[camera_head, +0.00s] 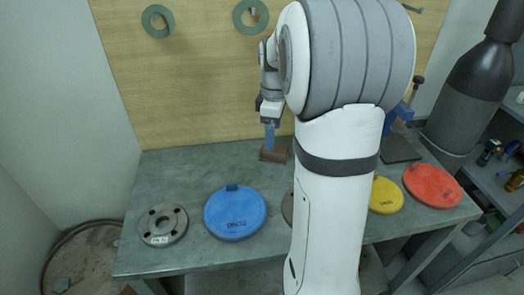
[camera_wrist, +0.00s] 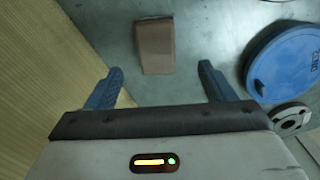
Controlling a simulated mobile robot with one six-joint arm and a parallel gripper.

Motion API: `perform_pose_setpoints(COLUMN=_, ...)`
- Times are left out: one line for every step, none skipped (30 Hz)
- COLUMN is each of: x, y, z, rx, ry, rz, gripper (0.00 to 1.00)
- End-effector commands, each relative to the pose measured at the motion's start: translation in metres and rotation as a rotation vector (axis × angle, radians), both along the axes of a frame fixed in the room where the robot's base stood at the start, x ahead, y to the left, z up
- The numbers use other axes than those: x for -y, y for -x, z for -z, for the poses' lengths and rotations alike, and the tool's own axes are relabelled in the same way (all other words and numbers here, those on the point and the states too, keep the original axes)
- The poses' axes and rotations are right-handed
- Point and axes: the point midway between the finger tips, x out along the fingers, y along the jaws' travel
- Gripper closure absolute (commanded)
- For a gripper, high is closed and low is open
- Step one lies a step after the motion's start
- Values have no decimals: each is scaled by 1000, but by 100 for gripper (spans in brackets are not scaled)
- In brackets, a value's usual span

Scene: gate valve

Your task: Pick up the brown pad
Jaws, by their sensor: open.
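The brown pad (camera_head: 274,153) is a small brown block lying on the grey-green bench near the wooden back board. In the wrist view the brown pad (camera_wrist: 156,45) lies ahead of my fingers, between their lines and left of the midpoint. My gripper (camera_head: 269,137) points down at the pad in the head view, with its blue fingers overlapping the pad's rear part. In the wrist view my gripper (camera_wrist: 158,80) has its two blue fingers wide apart, with nothing between them. I cannot tell the exact height of the fingertips above the bench.
A blue DN32 disc (camera_head: 235,212), a grey flange (camera_head: 162,225), a yellow disc (camera_head: 386,195) and a red disc (camera_head: 433,185) lie on the bench (camera_head: 190,175). The board (camera_head: 190,90) rises behind, with green rings (camera_head: 158,20) on it. My arm hides the bench's middle.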

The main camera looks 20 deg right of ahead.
Motion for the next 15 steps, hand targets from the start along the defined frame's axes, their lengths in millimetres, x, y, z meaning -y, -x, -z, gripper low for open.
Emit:
perform_pose_setpoints(x=1, y=0, z=7, rx=-4, ry=-2, rz=-2, gripper=24)
perform_pose_setpoints(x=1, y=0, z=10, rx=-3, ry=-1, rz=-2, gripper=24)
perform_pose_setpoints(x=1, y=0, z=14, rx=-3, ry=-1, rz=-2, gripper=24)
perform_pose_setpoints(x=1, y=0, z=18, rx=-4, ry=-2, rz=-1, gripper=24)
perform_pose_setpoints(x=1, y=0, z=21, rx=-3, ry=-1, rz=-1, gripper=24)
perform_pose_setpoints(x=2, y=-1, z=25, rx=-3, ry=-1, rz=0, gripper=24)
perform_pose_setpoints(x=2, y=-1, z=29, rx=-3, ry=-1, rz=0, gripper=24)
perform_pose_setpoints(x=3, y=-2, z=32, rx=-4, ry=-2, rz=0, gripper=24)
perform_pose_setpoints(x=4, y=-3, z=39, rx=-4, ry=-2, rz=1, gripper=24)
perform_pose_setpoints(x=5, y=-4, z=43, rx=-4, ry=-2, rz=1, gripper=24)
perform_pose_setpoints(x=6, y=-4, z=48, rx=-4, ry=-2, rz=1, gripper=24)
perform_pose_setpoints(x=7, y=-5, z=54, rx=-5, ry=-2, rz=2, gripper=24)
perform_pose_setpoints(x=6, y=-5, z=59, rx=-5, ry=-2, rz=1, gripper=24)
perform_pose_setpoints(x=6, y=-5, z=62, rx=-3, ry=-1, rz=1, gripper=24)
perform_pose_setpoints(x=6, y=-5, z=66, rx=-2, ry=0, rz=1, gripper=24)
